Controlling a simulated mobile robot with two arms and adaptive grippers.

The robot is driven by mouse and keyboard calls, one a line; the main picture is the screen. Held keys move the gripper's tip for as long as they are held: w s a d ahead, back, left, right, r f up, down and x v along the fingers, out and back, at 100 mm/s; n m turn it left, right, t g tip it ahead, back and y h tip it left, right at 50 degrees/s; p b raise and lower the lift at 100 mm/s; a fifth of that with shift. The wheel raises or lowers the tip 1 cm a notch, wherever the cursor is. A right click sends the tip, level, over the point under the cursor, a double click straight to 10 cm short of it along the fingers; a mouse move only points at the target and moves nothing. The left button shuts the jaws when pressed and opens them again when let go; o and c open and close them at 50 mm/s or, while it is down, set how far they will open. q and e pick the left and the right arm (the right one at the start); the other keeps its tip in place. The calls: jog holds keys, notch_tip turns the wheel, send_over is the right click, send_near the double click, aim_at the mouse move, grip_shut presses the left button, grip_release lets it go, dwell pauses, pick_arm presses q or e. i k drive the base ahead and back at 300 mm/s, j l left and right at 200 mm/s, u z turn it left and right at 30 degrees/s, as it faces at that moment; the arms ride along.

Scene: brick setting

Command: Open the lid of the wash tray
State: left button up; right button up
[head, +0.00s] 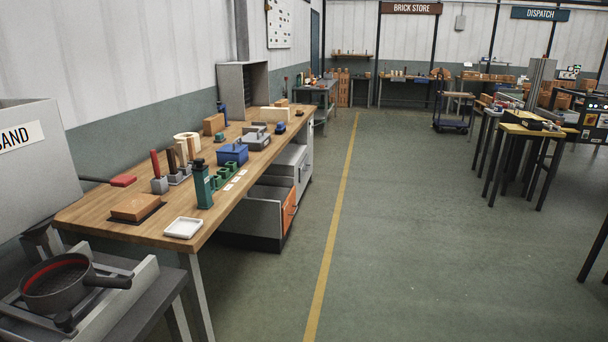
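A small blue box (233,153) sits on the wooden workbench (130,218) at left. It appears covered by a blue lid with a small handle on top, and the lid looks shut. A grey box-like item (256,138) sits just behind it. No label shows which of these is the wash tray. Neither of my grippers is in view.
Near the blue box stand a dark green bottle-like item (203,187) and green blocks (228,172). A brick (136,207) lies nearer.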

aim_at(251, 138)
jog(key=i, duration=0.9)
jog(key=i+u, duration=0.1)
jog(key=i, duration=0.8)
jog(key=l, duration=0.05)
